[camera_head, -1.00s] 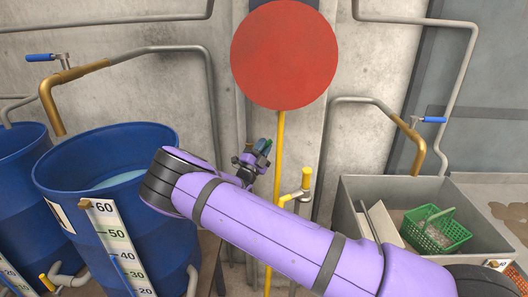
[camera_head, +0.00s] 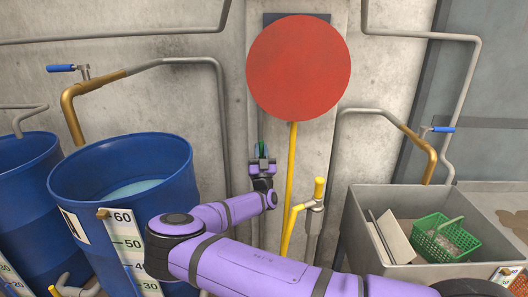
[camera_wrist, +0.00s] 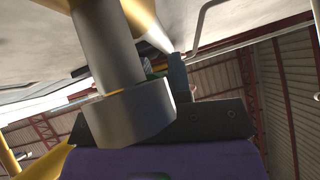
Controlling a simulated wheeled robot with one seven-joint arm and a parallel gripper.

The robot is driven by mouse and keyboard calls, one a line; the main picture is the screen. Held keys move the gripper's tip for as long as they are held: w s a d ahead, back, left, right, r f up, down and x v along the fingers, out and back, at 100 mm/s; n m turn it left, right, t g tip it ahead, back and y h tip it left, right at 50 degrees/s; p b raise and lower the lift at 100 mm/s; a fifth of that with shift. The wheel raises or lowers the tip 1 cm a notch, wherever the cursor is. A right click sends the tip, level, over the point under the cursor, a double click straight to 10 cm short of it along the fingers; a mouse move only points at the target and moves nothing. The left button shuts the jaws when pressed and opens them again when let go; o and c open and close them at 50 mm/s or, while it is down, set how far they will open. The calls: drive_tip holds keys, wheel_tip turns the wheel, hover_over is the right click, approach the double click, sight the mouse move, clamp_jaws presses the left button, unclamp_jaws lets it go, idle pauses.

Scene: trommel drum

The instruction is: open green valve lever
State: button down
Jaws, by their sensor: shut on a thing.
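The green valve lever (camera_head: 261,146) shows as a small green piece left of the yellow pole, under the red disc. My gripper (camera_head: 262,158) points up at it, and its jaws are closed around the lever. A thick grey metal cylinder (camera_wrist: 132,112) fills the front there and hides most of the grip. The valve body is mostly hidden.
A red disc (camera_head: 298,68) on a yellow pole (camera_head: 291,190) stands close right of my gripper. A yellow-handled valve (camera_head: 318,188) is right of the pole. Blue barrels (camera_head: 125,180) stand left; a grey sink (camera_head: 440,205) with a green basket (camera_head: 440,238) stands right.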

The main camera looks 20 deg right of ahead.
drive_tip(key=shift+a+f+n+y, duration=0.1)
drive_tip(key=shift+a+n+y, duration=0.15)
drive_tip(key=shift+n+y, duration=0.7)
drive_tip(key=c, duration=1.1)
unclamp_jaws()
drive_tip(key=shift+a, duration=0.1)
drive_tip(key=shift+o, duration=0.2)
drive_tip(key=v, duration=1)
drive_tip(key=shift+s+f, duration=0.2)
drive_tip(key=shift+f, duration=0.1)
